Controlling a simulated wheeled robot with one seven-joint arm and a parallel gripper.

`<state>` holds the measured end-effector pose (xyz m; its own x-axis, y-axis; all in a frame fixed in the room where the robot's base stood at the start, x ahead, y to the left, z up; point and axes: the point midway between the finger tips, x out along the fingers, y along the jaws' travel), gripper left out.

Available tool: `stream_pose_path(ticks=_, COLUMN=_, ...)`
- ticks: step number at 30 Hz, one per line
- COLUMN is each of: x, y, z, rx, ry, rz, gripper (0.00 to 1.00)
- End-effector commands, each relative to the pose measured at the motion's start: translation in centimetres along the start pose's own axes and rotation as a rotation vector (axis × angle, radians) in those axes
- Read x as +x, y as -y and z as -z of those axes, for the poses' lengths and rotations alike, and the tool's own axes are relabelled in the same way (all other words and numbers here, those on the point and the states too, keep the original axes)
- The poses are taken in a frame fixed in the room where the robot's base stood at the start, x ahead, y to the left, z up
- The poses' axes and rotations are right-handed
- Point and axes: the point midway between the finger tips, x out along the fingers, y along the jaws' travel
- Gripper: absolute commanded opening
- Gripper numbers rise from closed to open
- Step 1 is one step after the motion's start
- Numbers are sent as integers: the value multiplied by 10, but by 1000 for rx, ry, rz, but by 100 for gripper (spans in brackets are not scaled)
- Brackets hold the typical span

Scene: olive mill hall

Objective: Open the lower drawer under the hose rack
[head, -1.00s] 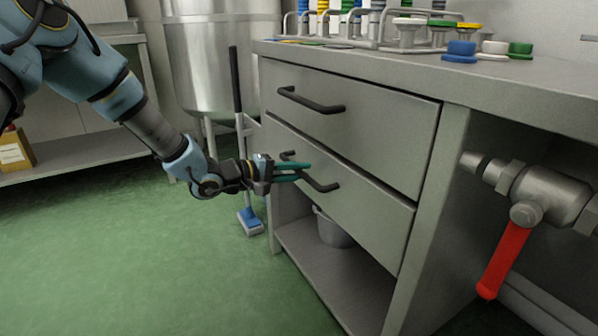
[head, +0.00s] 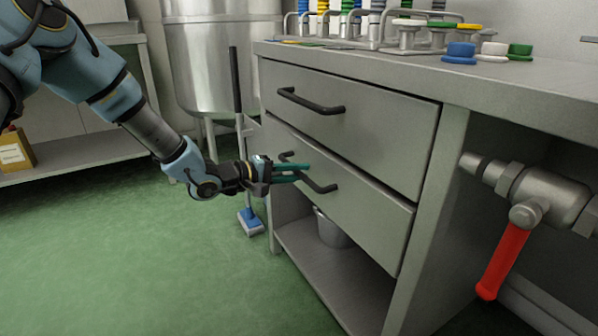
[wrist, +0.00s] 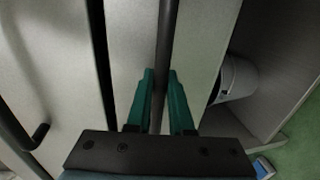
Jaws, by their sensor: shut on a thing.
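The lower drawer (head: 350,204) is a grey front below the upper drawer (head: 375,120) in the bench; its front looks flush with the frame. Its black bar handle (head: 322,187) is partly hidden by my gripper. My gripper (head: 304,173) has teal fingers and is shut on this handle. In the wrist view the handle (wrist: 168,40) runs between the two teal fingers (wrist: 160,95), and the lower drawer front (wrist: 130,50) lies behind it. The hose rack (head: 350,40) stands on the bench top.
A valve with a red lever (head: 505,258) sticks out at the right. A grey bucket (head: 330,230) stands on the shelf below; it also shows in the wrist view (wrist: 236,78). A blue-footed brush (head: 250,220) stands behind my gripper. The green floor at left is clear.

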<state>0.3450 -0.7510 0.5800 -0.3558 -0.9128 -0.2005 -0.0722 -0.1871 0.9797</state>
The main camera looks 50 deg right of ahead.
Motion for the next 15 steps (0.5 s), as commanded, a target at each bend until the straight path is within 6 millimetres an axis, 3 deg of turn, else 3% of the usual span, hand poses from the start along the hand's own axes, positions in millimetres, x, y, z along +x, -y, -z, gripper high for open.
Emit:
stream_pose_path(ticks=8, x=-42, y=3, z=1, rx=-7, ry=-4, rz=5, gripper=0)
stream_pose_path(ticks=15, x=-104, y=14, z=1, rx=-8, ry=-5, rz=5, gripper=0)
